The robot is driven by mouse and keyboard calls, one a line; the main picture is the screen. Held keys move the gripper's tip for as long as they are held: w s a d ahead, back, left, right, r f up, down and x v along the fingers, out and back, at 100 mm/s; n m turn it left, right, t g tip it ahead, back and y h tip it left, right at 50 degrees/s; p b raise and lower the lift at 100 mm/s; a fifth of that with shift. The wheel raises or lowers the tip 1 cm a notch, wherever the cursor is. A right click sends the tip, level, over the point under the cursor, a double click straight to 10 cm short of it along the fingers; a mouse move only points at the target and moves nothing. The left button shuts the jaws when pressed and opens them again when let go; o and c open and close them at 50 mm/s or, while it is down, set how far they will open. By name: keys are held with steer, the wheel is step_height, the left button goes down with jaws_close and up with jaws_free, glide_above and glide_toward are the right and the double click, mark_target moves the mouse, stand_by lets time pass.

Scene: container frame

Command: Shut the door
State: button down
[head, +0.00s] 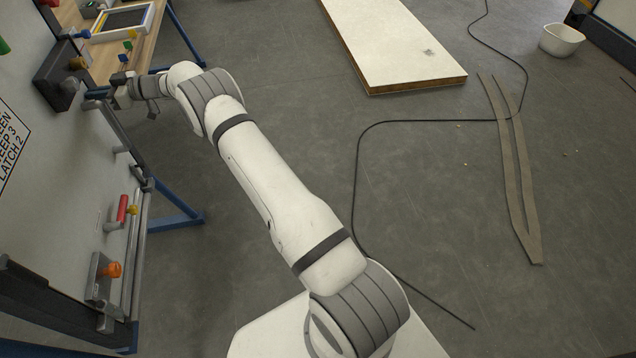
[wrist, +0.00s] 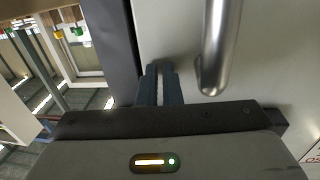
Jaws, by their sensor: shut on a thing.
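The door seems to be the pale grey panel (head: 60,150) along the left of the head view, with a black-on-white sign reading in part "LATCH 2"; in the wrist view its pale face (wrist: 270,70) fills the right. How far it stands open is unclear. My gripper (head: 96,94) reaches the panel's edge near a dark block (head: 60,76). In the wrist view my gripper's dark fingers (wrist: 160,85) are close together against the pale face, beside a dark upright edge strip (wrist: 117,50). A silver bar handle (wrist: 222,45) is just right of them. The gripped part is hidden.
A red handle (head: 122,208) and an orange knob (head: 112,270) sit lower on the panel. A wooden table (head: 140,50) with blue legs stands behind. On the floor are a white board (head: 395,40), a black cable (head: 357,190), straps (head: 520,200) and a white bowl (head: 560,40).

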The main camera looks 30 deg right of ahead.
steer(key=shift+s+a+r, duration=0.15)
steer(key=shift+a+r, duration=0.35)
steer(key=shift+a, duration=0.15)
steer(key=shift+d, duration=0.15)
steer(key=w+d+f+v, duration=0.1)
steer(key=w+v, duration=0.1)
steer(key=v, duration=1.2)
steer(key=d+r+m+t+h+p, duration=0.2)
steer(key=d+r+m+t+h, duration=0.3)
steer(key=r, duration=0.7)
steer(key=s+d+r+m+t+h+p, duration=0.15)
steer(key=s+d+r+m+h, duration=0.25)
steer(key=s+d+r+h, duration=0.45)
steer(key=s+f+m+g+h+p, duration=0.1)
steer(key=s+g, duration=0.4)
steer(key=s, duration=1.6)
steer(key=s+f+m+g+h+p, duration=0.2)
steer(key=s+g, duration=0.4)
steer(key=s, duration=1.6)
step_height(320, 180, down, 2)
steer(key=shift+s+d+f+m+p, duration=0.1)
steer(key=shift+s+d+m+p, duration=0.15)
steer(key=shift+d+m+p, duration=0.3)
